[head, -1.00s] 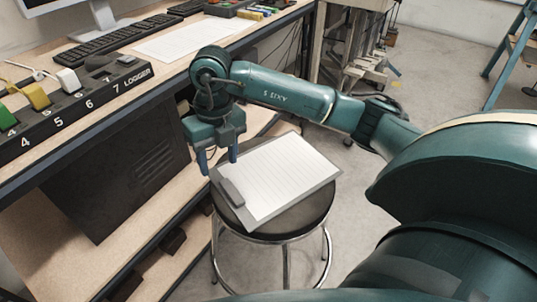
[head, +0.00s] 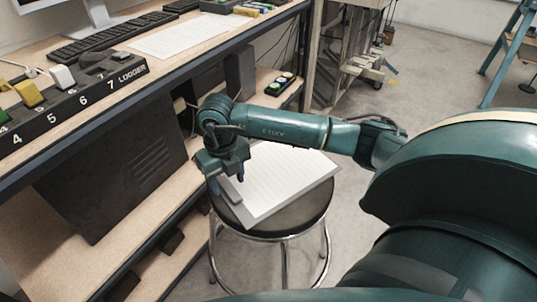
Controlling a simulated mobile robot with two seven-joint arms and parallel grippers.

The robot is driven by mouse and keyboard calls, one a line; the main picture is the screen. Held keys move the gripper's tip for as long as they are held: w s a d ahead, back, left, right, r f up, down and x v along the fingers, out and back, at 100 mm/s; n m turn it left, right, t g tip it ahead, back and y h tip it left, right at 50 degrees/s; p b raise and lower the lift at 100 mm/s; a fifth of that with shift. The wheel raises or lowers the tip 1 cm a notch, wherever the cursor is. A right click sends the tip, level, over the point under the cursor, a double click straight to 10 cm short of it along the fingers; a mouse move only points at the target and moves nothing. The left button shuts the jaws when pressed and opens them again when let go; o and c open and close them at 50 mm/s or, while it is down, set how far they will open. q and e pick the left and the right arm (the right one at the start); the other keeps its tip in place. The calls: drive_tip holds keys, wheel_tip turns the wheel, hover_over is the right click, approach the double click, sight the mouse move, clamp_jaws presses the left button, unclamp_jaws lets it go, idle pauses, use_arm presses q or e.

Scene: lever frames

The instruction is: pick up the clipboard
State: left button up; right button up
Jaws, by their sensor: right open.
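The clipboard (head: 283,180) lies flat on a round dark stool, with lined white paper on it and a grey clip at its lower left end. My right gripper (head: 228,184) is open, pointing down over the clip end of the clipboard. Its fingers straddle the left edge area near the clip, and the gripper hides part of that end. I cannot tell whether the fingers touch the board. My left gripper is not in view.
The stool (head: 287,221) has a chrome ring and legs. A workbench with a logger box (head: 70,104), keyboard (head: 110,38) and paper sheet (head: 190,36) stands at the left. A lower shelf (head: 175,240) is close to the stool.

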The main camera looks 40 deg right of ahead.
drive_tip(key=shift+f, duration=0.85)
clamp_jaws()
